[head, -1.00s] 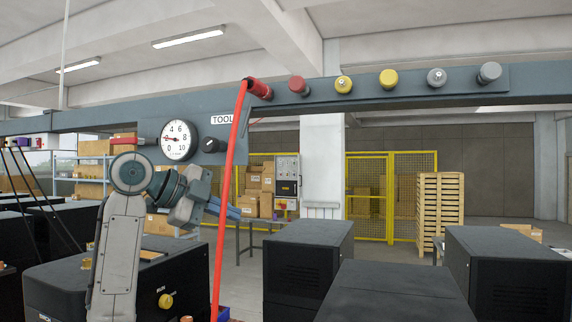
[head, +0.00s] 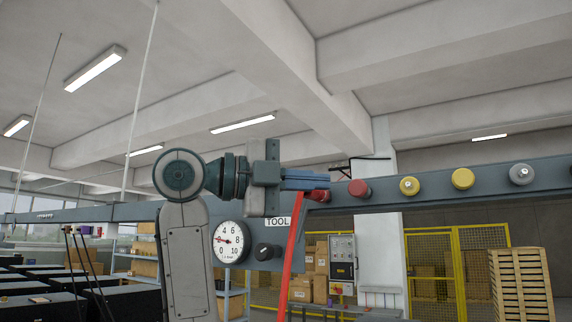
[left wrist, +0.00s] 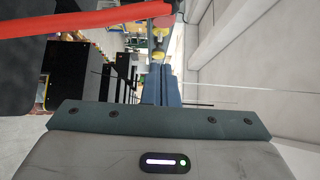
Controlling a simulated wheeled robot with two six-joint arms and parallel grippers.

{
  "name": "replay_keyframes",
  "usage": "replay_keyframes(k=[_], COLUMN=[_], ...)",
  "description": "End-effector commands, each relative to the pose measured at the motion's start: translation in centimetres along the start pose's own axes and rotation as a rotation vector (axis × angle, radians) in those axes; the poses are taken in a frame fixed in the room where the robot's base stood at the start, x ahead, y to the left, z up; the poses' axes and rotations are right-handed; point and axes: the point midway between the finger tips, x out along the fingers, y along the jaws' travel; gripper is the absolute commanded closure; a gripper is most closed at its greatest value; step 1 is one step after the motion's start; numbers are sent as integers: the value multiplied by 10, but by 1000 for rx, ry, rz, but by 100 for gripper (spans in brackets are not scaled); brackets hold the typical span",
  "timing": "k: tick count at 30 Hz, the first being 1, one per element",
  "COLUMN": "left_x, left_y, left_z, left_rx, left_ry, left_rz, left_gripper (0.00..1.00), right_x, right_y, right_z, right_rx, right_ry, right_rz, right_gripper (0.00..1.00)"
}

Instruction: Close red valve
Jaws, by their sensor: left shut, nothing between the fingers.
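The red lever of the valve does not show now; my left arm covers the place left of the round gauge (head: 229,242). My left gripper (head: 327,180) is raised, level and pointing right. Its blue fingers are together with nothing between them, also in the left wrist view (left wrist: 161,72). In the head view the fingers overlap the top of a red hose (head: 292,262) and its red coupling (head: 318,196); I cannot tell whether they touch. The hose also crosses the top left of the left wrist view (left wrist: 75,20). My right gripper is not in view.
A grey overhead rail (head: 440,182) carries a red cap (head: 359,188), yellow caps (head: 463,178) and a grey cap (head: 521,174). A black knob (head: 264,251) sits beside the gauge under the TOOL label (head: 278,222). Yellow fencing (head: 433,265) and pallets (head: 522,285) stand behind.

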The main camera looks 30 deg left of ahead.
Motion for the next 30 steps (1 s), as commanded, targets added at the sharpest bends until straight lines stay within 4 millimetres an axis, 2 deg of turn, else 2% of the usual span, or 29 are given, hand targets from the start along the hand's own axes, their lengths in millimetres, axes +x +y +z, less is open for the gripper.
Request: replay_keyframes(k=[1,4,9,15,30], left_x=[13,34,50,59,65], left_y=[-6,-6,-4,-1,1], left_z=[-1,-1,18,27,33], left_rx=[-4,-3,-5,-2,-4], left_ry=[4,5,-1,-1,0], left_rz=[3,2,2,1,1], left_gripper=[100,100,100,100,100], right_x=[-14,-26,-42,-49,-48], right_y=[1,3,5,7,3], right_z=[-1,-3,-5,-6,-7], right_rx=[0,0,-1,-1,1], right_ry=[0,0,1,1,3], right_rz=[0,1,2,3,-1], right_gripper=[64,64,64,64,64])
